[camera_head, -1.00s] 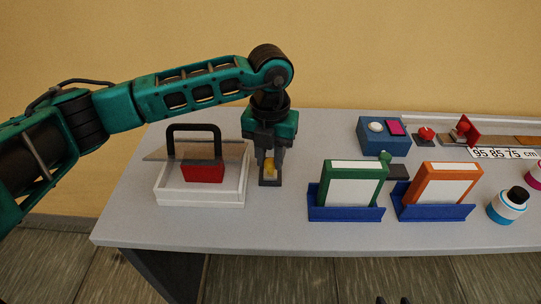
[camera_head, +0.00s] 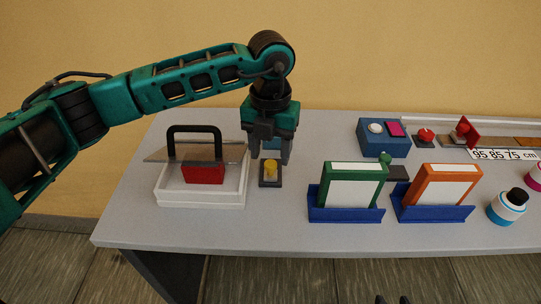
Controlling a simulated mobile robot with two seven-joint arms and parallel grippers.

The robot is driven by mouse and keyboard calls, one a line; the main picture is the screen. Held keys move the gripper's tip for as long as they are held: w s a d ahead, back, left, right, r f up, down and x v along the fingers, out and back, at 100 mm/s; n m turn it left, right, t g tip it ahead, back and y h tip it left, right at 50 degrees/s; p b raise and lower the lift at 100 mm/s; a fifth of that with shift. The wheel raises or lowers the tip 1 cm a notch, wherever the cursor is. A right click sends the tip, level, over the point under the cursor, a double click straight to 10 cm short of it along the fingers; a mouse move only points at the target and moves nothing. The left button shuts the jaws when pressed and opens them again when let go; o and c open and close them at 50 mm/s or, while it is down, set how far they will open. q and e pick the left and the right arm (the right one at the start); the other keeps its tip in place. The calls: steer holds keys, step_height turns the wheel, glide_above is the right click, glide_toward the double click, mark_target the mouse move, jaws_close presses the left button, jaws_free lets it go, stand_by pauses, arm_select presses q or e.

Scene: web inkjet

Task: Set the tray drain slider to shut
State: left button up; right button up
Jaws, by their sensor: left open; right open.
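The drain slider is a small dark block with a yellow knob (camera_head: 270,168), set on the table just right of the white tray (camera_head: 200,198). The knob sits near the middle to far part of its dark base (camera_head: 270,183). My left gripper (camera_head: 270,158) points down just above and behind the knob, with its fingers apart. I cannot tell whether the fingers touch the knob. My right gripper is not clearly in view.
Right of the slider stand a green-framed card (camera_head: 352,184) and an orange-framed card (camera_head: 440,186) in blue holders. A blue box (camera_head: 383,138) with buttons is behind them. Bottles (camera_head: 507,206) stand at far right. The front table strip is clear.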

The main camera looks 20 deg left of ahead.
mark_target(270, 165)
arm_select(q)
step_height(270, 165, up, 10)
steer(key=shift+r, duration=0.2)
stand_by(0.4)
